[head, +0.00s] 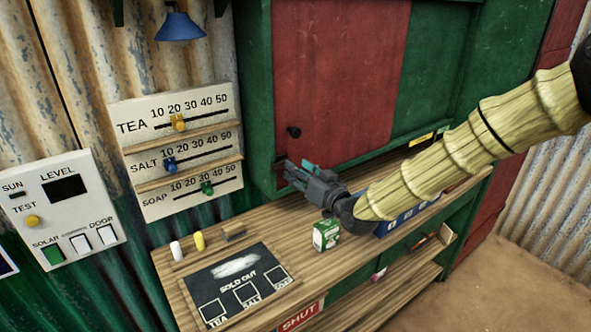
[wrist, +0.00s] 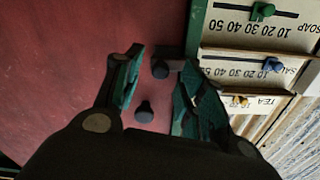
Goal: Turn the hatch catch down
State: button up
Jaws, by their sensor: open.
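The red hatch panel (head: 340,70) stands upright in a green frame in the head view, with a black round knob (head: 293,132) near its lower left. In the wrist view, which is turned upside down, the red panel (wrist: 60,75) fills the left. One dark knob (wrist: 145,112) and a second dark piece (wrist: 160,70), seemingly the catch, show between my fingers. My gripper (head: 296,171) is open at the hatch's lower left corner, below the black knob. Its teal fingers (wrist: 160,75) stand either side of the dark piece; contact cannot be told.
A slider board (head: 180,150) hangs left of the hatch, with a control panel (head: 62,210) beyond it. Below, the wooden counter (head: 290,255) bears a green-and-white box (head: 326,235) close under my gripper, a blue box (head: 400,218) and a dark sign (head: 238,285).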

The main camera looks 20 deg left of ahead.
jog(key=v, duration=1)
jog(key=s+d+f+m+h, duration=0.1)
jog(key=d+f, duration=0.1)
jog(key=f, duration=0.3)
jog(key=s+d+f+g+h, duration=0.1)
jog(key=s+d+f, duration=0.1)
jog(key=f, duration=0.4)
jog(key=s+d+f+m+h, duration=0.1)
jog(key=d+f+h, duration=0.1)
jog(key=f, duration=0.3)
jog(key=shift+s+d+f+m, duration=0.2)
jog(key=shift+f+m, duration=0.1)
jog(key=shift+f, duration=0.1)
jog(key=s+d+f+m+g+h, duration=0.2)
jog(key=s+d+f+g+h, duration=0.15)
jog(key=s+d+f, duration=0.7)
jog(key=s+d+f+m+g+h, duration=0.2)
jog(key=s+d+f+g+h, duration=0.15)
jog(key=s+d+f, duration=0.7)
jog(key=s+d+f+g+h, duration=0.1)
jog(key=s+d+f, duration=0.1)
jog(key=s, duration=0.3)
jog(key=s+d+f+m+g+h, duration=0.1)
jog(key=s+d+f, duration=0.2)
jog(key=s, duration=0.2)
jog(key=s+d+f+g+h, duration=0.1)
jog(key=s+d+f, duration=0.1)
jog(key=s, duration=0.3)
jog(key=shift+d+f, duration=0.35)
jog(key=shift+s, duration=0.15)
